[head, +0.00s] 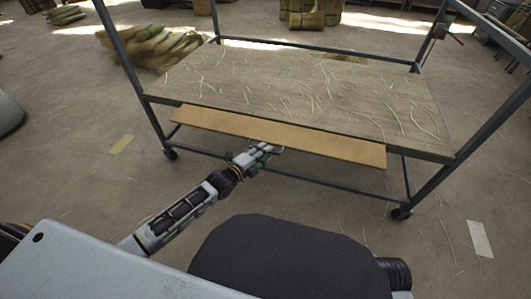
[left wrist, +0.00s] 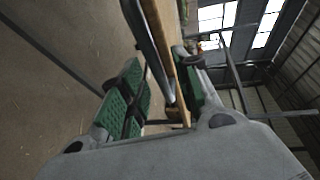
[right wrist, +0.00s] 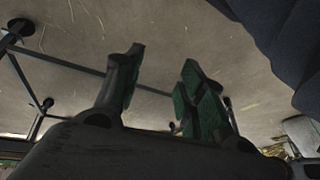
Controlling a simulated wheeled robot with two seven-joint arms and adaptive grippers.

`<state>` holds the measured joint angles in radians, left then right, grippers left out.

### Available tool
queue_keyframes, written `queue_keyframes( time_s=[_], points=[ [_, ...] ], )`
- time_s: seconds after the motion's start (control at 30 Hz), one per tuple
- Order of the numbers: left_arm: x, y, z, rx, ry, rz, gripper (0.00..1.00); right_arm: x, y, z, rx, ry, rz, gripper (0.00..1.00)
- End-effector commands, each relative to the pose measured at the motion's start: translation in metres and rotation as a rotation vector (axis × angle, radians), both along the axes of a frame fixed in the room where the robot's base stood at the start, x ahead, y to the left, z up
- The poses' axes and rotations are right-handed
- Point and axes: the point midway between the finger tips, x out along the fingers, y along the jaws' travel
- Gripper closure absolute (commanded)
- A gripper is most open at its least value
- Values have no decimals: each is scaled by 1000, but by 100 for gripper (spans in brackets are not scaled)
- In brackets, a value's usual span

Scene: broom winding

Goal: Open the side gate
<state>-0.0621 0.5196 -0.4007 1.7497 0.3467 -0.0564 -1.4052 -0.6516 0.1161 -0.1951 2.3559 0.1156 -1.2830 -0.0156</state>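The side gate seems to be the long tan board (head: 290,136) along the near side of the metal-framed table. Its upper face and near edge show in the head view; its exact tilt is hard to tell. My left gripper (head: 268,153) is at the middle of the board's near edge. In the left wrist view, the board (left wrist: 163,45) runs between the green-padded fingers of the left gripper (left wrist: 162,98). The fingers are apart, with a gap on the left finger's side. My right gripper (right wrist: 155,90) is open and empty, with floor beyond it.
The table top (head: 300,88) is strewn with straw strands. Grey posts and rails frame it, and castors (head: 401,213) stand on the floor. A straw bundle (head: 152,46) lies at the back left. The floor left of the table is mostly clear.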

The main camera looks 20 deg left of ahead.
Motion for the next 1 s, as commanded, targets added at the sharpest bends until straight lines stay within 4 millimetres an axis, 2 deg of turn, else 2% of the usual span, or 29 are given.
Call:
queue_keyframes(
  time_s=[0.2, 0.6, 0.63, 0.87, 1.0],
  points=[
    [11, -4, -2, 1, 0, 0, 68, 0, 4, -10, 18, -12, -9, 60],
    [13, -6, -2, 1, 0, 0, 68, -5, 3, -15, 18, -3, -7, 60],
    [13, -6, -2, 1, 0, 0, 69, -5, 3, -15, 18, -3, -6, 60],
    [13, -6, -2, 1, 0, 0, 99, -1, 1, -13, 11, -12, -1, 60],
    [13, -6, -2, 1, 0, 0, 100, 3, 1, -9, 11, -21, 0, 60]
  ],
)
